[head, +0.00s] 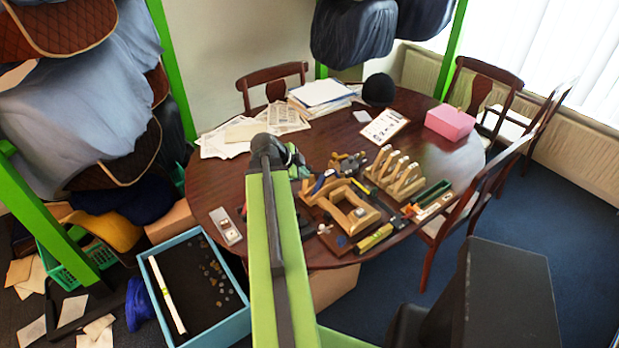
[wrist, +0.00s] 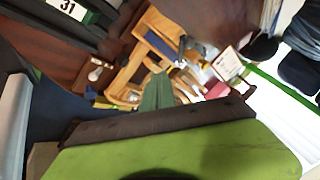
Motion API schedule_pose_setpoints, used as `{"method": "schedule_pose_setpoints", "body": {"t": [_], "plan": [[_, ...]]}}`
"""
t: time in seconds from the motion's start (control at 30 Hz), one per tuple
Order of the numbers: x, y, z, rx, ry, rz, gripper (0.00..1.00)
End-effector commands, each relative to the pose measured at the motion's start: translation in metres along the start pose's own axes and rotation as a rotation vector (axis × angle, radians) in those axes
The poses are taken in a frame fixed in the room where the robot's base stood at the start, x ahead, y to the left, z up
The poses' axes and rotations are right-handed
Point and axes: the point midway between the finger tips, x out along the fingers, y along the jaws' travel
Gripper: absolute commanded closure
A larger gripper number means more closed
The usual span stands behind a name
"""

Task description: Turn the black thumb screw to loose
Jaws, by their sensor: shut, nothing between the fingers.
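I cannot pick out the black thumb screw for certain in either view; the fittings are too small or partly hidden. A wooden saddle-fitting frame (head: 352,212) sits on the brown table among tools, and wooden parts (wrist: 128,76) show in the wrist view. My gripper is mostly hidden behind my green arm in the head view, with dark green parts (head: 294,158) showing at its end, near the left of the wooden frame. In the wrist view its dark green tip (wrist: 157,92) looks shut and empty, pointing toward the wooden parts.
A row of wooden arches (head: 398,172), a green tray (head: 433,192) and a yellow level (head: 374,238) crowd the table's right front. Papers (head: 322,92), a pink box (head: 450,122) and chairs stand farther back.

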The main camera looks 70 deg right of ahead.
Motion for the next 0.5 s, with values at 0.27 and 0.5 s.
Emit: {"method": "schedule_pose_setpoints", "body": {"t": [0.27,0.5], "plan": [[0.067,0.003,0.005,0.0,0.001,0.001,1.0],[0.1,-0.015,0.001,-0.001,-0.001,0.002,1.0]]}}
